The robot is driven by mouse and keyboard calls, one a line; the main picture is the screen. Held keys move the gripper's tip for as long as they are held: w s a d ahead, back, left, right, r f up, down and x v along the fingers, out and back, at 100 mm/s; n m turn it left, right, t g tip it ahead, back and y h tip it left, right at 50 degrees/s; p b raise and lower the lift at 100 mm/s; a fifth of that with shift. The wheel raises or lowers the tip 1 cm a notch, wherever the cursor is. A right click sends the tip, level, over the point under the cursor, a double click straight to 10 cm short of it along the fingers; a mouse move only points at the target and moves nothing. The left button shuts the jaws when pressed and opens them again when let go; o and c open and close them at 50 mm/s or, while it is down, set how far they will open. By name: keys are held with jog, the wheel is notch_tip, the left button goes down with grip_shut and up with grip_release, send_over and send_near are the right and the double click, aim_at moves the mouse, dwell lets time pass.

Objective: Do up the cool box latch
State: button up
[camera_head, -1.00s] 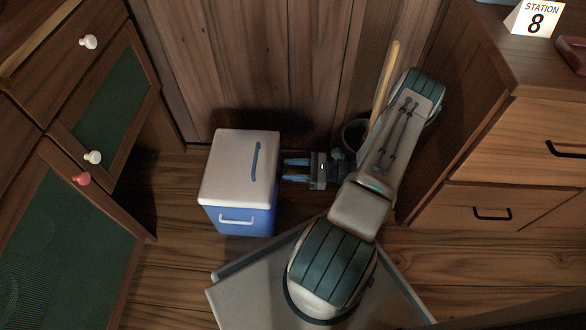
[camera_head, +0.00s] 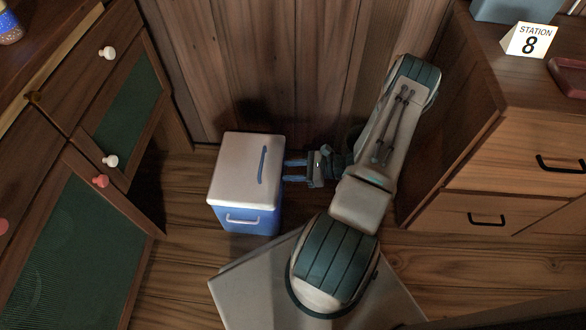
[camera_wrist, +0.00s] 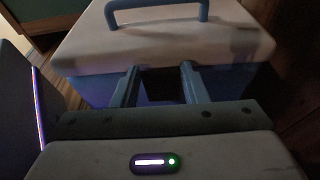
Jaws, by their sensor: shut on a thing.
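The cool box (camera_head: 244,190) stands on the floor with a white lid (camera_head: 236,170) on a blue body. The lid is down and has a blue handle (camera_head: 263,165); a pale handle (camera_head: 242,219) is on the front. My gripper (camera_head: 290,171) is at the box's right side. In the wrist view, the fingers (camera_wrist: 160,84) reach just below the lid's edge (camera_wrist: 165,66), on either side of a dark piece that looks like the latch (camera_wrist: 163,90). They are shut on it. The latch's fastening is too dark to make out.
Green-panelled cabinets (camera_head: 82,220) stand at the left, and a wooden drawer unit (camera_head: 515,170) at the right with a Station 8 sign (camera_head: 531,40) on top. A plank wall (camera_head: 270,65) is close behind the box. Bare floor shows in front of the drawers.

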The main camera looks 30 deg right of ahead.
jog(key=o, duration=1)
jog(key=shift+d, duration=0.1)
jog(key=p+v, duration=0.3)
jog(key=v, duration=1)
jog(key=shift+s+d+p, duration=0.25)
jog(key=shift+d+p, duration=0.05)
jog(key=shift+p, duration=0.1)
